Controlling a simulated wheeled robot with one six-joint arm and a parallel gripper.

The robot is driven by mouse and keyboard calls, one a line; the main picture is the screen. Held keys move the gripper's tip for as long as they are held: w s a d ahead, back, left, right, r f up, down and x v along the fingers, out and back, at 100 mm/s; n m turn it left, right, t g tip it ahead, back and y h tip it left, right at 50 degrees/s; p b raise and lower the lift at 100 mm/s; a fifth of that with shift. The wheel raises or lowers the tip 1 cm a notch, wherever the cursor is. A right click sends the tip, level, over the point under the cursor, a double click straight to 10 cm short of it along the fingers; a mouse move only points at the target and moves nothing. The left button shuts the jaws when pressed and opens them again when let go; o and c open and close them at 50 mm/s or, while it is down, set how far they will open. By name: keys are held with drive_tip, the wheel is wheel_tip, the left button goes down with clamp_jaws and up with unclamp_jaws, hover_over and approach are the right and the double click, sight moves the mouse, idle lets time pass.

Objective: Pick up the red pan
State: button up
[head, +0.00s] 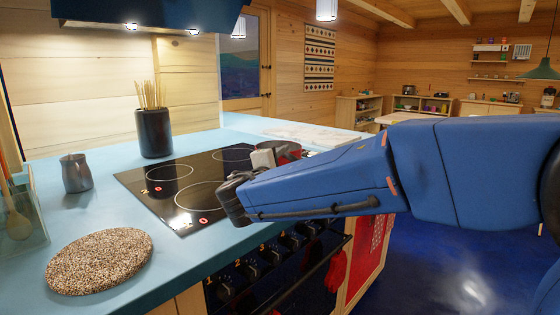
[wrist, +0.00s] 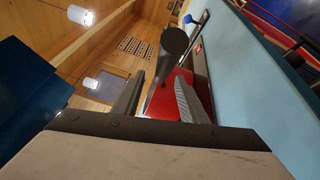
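The red pan (head: 291,151) stands at the far right end of the black cooktop in the head view, partly hidden behind my arm and gripper. In the wrist view its red body (wrist: 166,101) shows between and beyond my two fingers, and its dark handle (wrist: 174,42) points up toward the camera. My gripper (wrist: 160,78) is open, with its fingers apart on either side of the red patch. I cannot tell whether either finger touches the pan. In the head view the pale gripper body (head: 263,158) shows just left of the pan, with the fingertips hidden.
The black cooktop (head: 170,185) is set in a light blue counter (head: 90,215). A blue hood (head: 150,12) hangs above. Oven knobs (head: 270,253) line the front.

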drive_tip(key=x, duration=0.3)
drive_tip(key=shift+w+d, duration=0.2)
drive_tip(key=shift+d, duration=0.05)
drive_tip(key=shift+c, duration=0.4)
clamp_jaws()
idle(0.6)
